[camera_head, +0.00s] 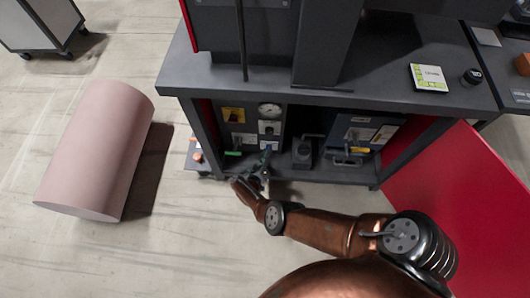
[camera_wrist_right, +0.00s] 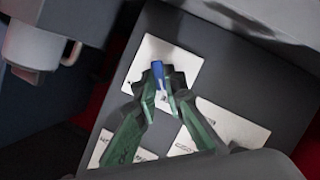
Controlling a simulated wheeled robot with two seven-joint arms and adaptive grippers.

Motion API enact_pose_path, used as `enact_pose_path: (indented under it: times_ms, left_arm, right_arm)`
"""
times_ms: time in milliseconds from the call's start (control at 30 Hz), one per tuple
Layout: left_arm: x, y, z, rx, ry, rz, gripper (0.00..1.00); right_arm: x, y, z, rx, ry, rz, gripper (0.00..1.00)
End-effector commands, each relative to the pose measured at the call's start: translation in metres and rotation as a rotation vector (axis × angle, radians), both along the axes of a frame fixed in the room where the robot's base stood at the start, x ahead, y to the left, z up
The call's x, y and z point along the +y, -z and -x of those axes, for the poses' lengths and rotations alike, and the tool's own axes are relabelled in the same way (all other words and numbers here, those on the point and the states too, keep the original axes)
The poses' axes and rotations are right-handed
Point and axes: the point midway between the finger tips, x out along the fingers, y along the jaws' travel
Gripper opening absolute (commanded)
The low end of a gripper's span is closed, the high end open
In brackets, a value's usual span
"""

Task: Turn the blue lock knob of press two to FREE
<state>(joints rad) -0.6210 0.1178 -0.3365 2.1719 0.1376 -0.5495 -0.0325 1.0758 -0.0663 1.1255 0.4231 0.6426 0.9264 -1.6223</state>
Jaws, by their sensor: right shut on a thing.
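The blue lock knob (camera_wrist_right: 158,70) shows in the right wrist view, in front of a white label plate (camera_wrist_right: 178,62) on a dark grey panel. My right gripper (camera_wrist_right: 162,86) is shut on the knob, its two green-and-black fingers meeting at it. The fingers cover much of the knob, so its setting cannot be told. In the head view my right gripper (camera_head: 265,164) reaches to the front of the open cabinet, below a round gauge (camera_head: 269,110). The labels are too blurred to read. My left gripper is not in view.
The dark bench (camera_head: 390,75) overhangs the cabinet opening. A red panel (camera_head: 455,190) stands at right beside my arm. A pink cylinder (camera_head: 98,150) lies on the floor at left. A pump-like part (camera_head: 303,152) and a grey box (camera_head: 355,138) stand right of the gripper.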

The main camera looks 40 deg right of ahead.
Motion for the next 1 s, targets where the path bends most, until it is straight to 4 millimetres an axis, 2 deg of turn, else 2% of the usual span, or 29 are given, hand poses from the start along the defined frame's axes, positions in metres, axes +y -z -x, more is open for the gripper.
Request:
enact_pose_path:
  times_ms: [33, 200, 800, 833, 1000]
  left_arm:
    - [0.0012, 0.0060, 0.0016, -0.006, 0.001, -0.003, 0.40]
    - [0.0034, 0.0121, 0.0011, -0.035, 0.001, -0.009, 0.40]
    - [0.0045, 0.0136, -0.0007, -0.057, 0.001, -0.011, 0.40]
    - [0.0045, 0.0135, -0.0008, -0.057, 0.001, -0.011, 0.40]
    - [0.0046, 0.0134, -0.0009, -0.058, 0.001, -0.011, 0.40]
  right_arm:
    - [-0.0050, -0.0020, -0.0069, 0.011, -0.008, 0.021, 0.00]
    - [-0.0051, -0.0031, -0.0075, 0.056, -0.008, 0.061, 0.00]
    - [-0.0050, -0.0066, -0.0094, 0.081, -0.009, 0.089, 0.00]
    - [-0.0050, -0.0067, -0.0095, 0.081, -0.009, 0.089, 0.11]
    - [-0.0053, -0.0071, -0.0093, 0.080, -0.008, 0.089, 0.23]
